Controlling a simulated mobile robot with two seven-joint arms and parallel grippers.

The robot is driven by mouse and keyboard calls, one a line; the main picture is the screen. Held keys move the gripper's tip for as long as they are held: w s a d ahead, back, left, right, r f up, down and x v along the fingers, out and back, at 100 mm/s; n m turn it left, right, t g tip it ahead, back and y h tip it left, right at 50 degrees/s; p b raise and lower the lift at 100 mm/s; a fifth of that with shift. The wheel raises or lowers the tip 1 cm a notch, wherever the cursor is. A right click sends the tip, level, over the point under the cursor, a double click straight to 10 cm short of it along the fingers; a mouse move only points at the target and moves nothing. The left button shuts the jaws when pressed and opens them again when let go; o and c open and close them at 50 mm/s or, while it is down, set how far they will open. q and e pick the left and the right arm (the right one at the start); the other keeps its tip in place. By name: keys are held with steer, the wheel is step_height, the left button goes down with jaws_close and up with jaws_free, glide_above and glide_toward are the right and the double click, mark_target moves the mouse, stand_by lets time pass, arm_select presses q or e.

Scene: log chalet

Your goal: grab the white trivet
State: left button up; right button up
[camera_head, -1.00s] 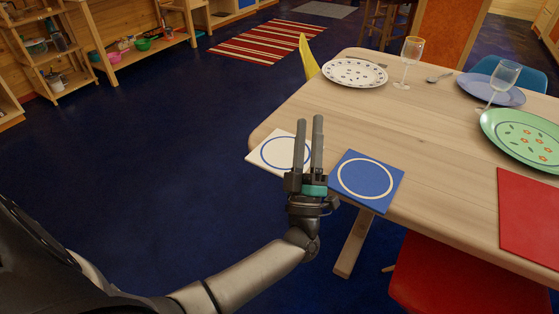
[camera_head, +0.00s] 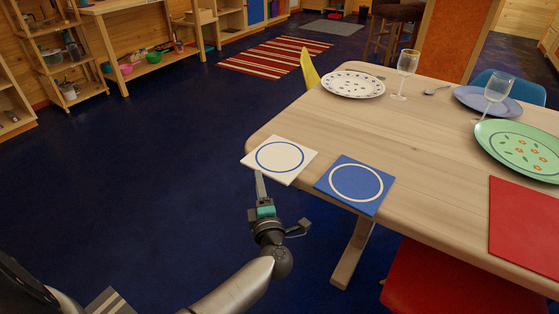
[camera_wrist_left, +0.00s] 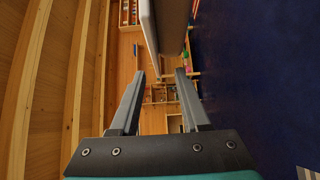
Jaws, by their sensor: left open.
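The white trivet (camera_head: 272,170), a square tile with a blue ring, lies at the near left corner of the table and juts past its edge. The blue trivet (camera_head: 375,203), with a white ring, lies to its right, also over the edge. My left gripper (camera_head: 260,175) is just in front of the white trivet's near edge, turned on its side; one finger hides the other in the head view. In the left wrist view the gripper (camera_wrist_left: 160,75) is open and empty, with a pale slab edge ahead between the fingertips. My right gripper is not in view.
The wooden table (camera_head: 420,130) holds a spotted plate (camera_head: 352,84), a green plate (camera_head: 520,148), glasses and a red placemat (camera_head: 525,225). A red chair (camera_head: 450,285) stands at the near side. The blue floor left of the table is clear.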

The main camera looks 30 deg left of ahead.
mark_target(254, 165)
arm_select(q)
steer(key=shift+r+b+x, duration=0.1)
steer(key=shift+b+x, duration=0.5)
steer(key=shift+x, duration=1.15)
steer(key=shift+r+b+x, duration=0.15)
steer(key=shift+b+x, duration=0.4)
steer(key=shift+x, duration=1.25)
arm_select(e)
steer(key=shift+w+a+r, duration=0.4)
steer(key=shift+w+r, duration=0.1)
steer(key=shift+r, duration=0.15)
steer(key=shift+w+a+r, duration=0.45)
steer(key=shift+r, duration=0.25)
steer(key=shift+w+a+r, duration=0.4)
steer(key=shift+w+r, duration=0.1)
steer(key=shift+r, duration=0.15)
arm_select(q)
steer(key=shift+s+a, duration=0.1)
steer(key=shift+s, duration=0.05)
steer(key=shift+c, duration=0.3)
jaws_close()
steer(key=shift+r, duration=0.1)
